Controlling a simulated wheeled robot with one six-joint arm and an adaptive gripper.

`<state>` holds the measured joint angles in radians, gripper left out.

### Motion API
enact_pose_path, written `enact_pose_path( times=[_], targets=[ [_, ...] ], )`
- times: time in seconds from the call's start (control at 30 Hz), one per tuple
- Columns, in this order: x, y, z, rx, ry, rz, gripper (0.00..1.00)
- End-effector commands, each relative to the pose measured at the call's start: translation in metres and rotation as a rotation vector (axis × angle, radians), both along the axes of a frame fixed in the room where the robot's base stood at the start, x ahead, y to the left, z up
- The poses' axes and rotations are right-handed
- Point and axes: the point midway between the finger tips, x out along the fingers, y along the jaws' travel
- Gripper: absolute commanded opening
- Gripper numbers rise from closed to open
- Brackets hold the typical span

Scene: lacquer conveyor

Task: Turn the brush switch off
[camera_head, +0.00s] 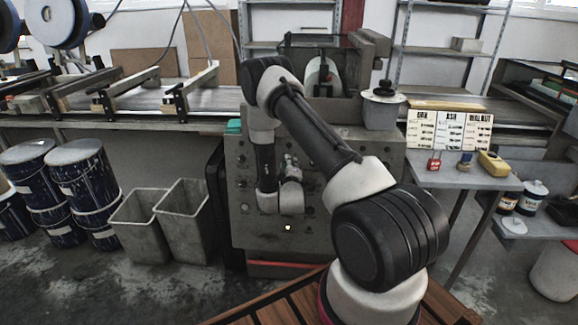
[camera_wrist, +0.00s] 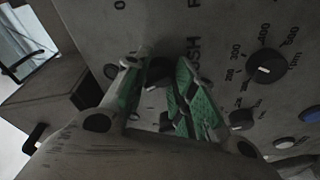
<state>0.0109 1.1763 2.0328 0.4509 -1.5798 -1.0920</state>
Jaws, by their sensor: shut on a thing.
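The machine's grey control panel (camera_head: 262,238) stands upright in the middle of the head view and fills much of the wrist view (camera_wrist: 225,25). My gripper (camera_head: 291,162) is at the panel's face in the head view. In the wrist view, my gripper's green-padded fingers (camera_wrist: 157,82) are on both sides of a dark knob (camera_wrist: 158,70) and shut on it. Lettering ending in "SH" is printed just right of this knob, so it looks like the brush switch. The fingers partly hide the knob, and its exact angle cannot be told.
A black dial (camera_wrist: 267,66) with numbers and another knob (camera_wrist: 242,118) are right of the fingers. Two grey bins (camera_head: 186,222) and blue drums (camera_head: 82,178) stand left of the machine. A small table (camera_head: 455,177) with a sample board (camera_head: 449,130) stands right.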

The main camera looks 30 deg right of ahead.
Motion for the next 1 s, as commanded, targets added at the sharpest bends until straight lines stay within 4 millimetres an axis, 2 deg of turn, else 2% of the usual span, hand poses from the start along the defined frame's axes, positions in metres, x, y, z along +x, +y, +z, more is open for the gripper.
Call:
enact_pose_path(
  times=[0.7,0.73,0.83,0.87,1.0],
  targets=[
    [-0.0008,0.0009,-0.0017,-0.066,0.05,0.017,0.02],
    [-0.0008,0.0009,-0.0017,-0.066,0.05,0.017,0.28],
    [-0.0007,0.0007,-0.0015,-0.065,0.049,0.017,0.46],
    [-0.0006,0.0006,-0.0014,-0.065,0.049,0.017,0.48],
    [-0.0005,0.0003,-0.0008,-0.065,0.047,0.016,0.48]
  ],
)
